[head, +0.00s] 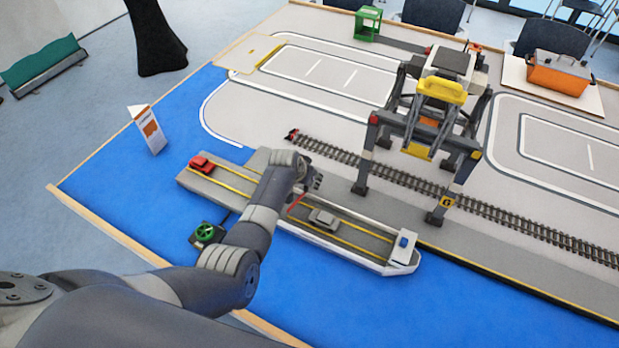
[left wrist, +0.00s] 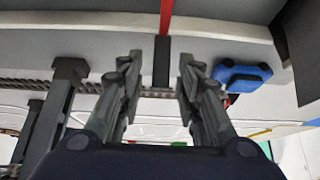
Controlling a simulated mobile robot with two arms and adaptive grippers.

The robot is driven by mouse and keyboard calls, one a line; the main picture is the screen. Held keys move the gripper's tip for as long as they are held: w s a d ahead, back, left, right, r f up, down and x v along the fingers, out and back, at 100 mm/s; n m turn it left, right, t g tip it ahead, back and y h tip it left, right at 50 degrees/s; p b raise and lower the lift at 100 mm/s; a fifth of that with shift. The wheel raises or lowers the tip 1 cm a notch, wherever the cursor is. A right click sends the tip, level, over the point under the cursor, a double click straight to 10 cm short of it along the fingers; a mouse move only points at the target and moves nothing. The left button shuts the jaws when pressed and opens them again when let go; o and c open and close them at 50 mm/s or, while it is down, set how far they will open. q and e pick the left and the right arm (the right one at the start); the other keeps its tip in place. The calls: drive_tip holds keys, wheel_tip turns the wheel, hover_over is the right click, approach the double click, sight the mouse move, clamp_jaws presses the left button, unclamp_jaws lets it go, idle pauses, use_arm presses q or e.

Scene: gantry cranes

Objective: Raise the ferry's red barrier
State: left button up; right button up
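The ferry (head: 372,262) is a long grey and white boat on the blue water, with yellow lane lines. Its red barrier (head: 297,204) is a thin bar across the deck beside my left gripper (head: 313,181). In the left wrist view the red barrier (left wrist: 166,14) comes in from the top edge to a short dark post (left wrist: 161,62). My left gripper (left wrist: 158,80) is open, with one finger on each side of the post in that picture. I cannot tell whether they touch it. My right gripper is not in view.
A blue car (left wrist: 240,76) lies beside the fingers in the wrist view. A gantry crane (head: 466,166) stands over the rails behind. A green handwheel (head: 205,231) is in front.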

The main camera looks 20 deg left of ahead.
sight(300, 197)
use_arm(q)
drive_tip(key=shift+r, duration=0.25)
drive_tip(key=v, duration=1.1)
drive_tip(key=shift+s+r, duration=0.15)
drive_tip(key=shift+s, duration=0.1)
drive_tip(key=shift+a, duration=0.1)
